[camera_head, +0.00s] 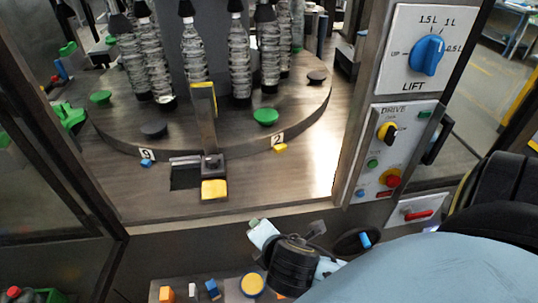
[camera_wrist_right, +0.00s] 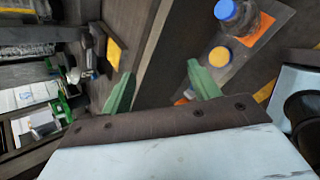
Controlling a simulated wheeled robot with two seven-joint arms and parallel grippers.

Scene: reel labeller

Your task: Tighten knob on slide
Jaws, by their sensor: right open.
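The slide (camera_head: 208,130) is a grey upright bracket with a yellow top, standing at the front of the round machine table. At its foot is a small dark block, which may carry the knob (camera_head: 212,162), with a yellow piece (camera_head: 214,189) in front. The yellow piece also shows in the right wrist view (camera_wrist_right: 114,54), left of the fingers. My right gripper (camera_head: 258,228) is in front of and below the machine deck's edge, apart from the slide. Its green fingers (camera_wrist_right: 160,70) are spread with nothing between them. My left gripper is not in view.
Several bottles (camera_head: 197,55) stand on the round table (camera_head: 235,125). A control panel with a blue LIFT dial (camera_head: 427,54) stands at the right. Below the deck edge, a tray holds small blocks and a yellow-topped round item (camera_head: 252,284).

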